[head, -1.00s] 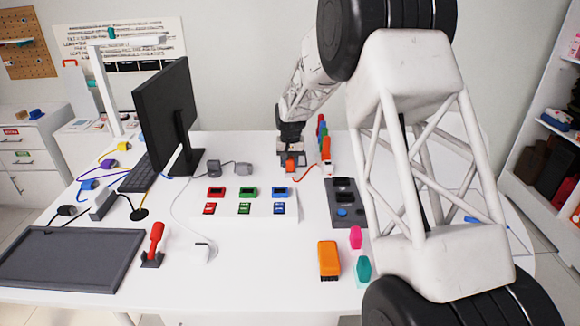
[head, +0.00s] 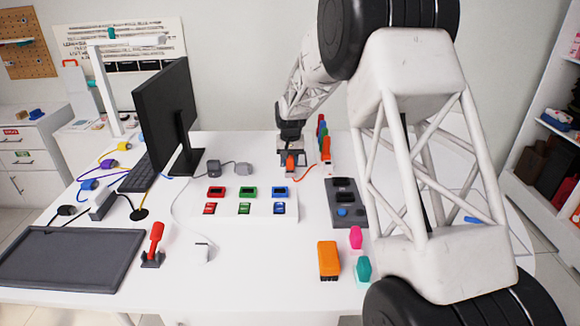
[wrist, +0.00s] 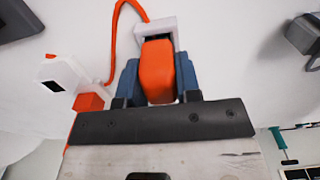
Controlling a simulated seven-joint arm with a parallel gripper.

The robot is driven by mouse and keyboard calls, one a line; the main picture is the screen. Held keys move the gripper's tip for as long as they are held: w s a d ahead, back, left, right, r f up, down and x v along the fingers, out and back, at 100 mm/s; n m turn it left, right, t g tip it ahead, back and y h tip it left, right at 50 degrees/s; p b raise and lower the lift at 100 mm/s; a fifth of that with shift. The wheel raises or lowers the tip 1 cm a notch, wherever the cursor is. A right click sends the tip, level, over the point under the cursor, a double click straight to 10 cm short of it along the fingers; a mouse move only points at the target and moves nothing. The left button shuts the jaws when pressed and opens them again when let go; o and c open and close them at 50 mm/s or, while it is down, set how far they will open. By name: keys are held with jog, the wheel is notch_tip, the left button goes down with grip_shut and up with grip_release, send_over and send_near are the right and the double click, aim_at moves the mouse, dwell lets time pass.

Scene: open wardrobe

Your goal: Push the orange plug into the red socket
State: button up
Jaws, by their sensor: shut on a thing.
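The orange plug (wrist: 157,72) is between the two blue-grey fingers of my gripper (wrist: 158,80) in the wrist view; the gripper is shut on it. A pale grey block (wrist: 155,27) with a dark opening is at the plug's far end; I cannot tell whether they are joined. In the head view the plug (head: 290,162) and my gripper (head: 290,158) are at the back of the white table, beyond and right of the sockets. The red socket (head: 216,191) is leftmost in the back row of a white panel (head: 262,213), apart from the plug.
An orange cord (wrist: 114,45) curves left of the plug. A white block (wrist: 60,74) is near it. A dark grey box (head: 343,203) lies right of the panel. Grey plugs (head: 228,168) lie behind the panel; a monitor (head: 165,115) stands left. Table before the panel is mostly clear.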

jog(key=shift+r, duration=0.75)
dwell(0.9)
jog(key=shift+r, duration=1.8)
jog(key=shift+r, duration=0.2)
dwell(0.7)
jog(key=shift+r, duration=1.5)
jog(key=s+a+m, duration=0.4)
jog(key=a+m, duration=0.2)
jog(key=a, duration=0.2)
jog(key=s+a+m, duration=0.5)
jog(key=a+m, duration=0.1)
jog(key=a, duration=0.2)
jog(key=s+a+f+m, duration=0.1)
jog(key=s+a+m, duration=0.3)
jog(key=a+m, duration=0.2)
jog(key=shift+s+a, duration=0.25)
jog(key=shift+a, duration=1)
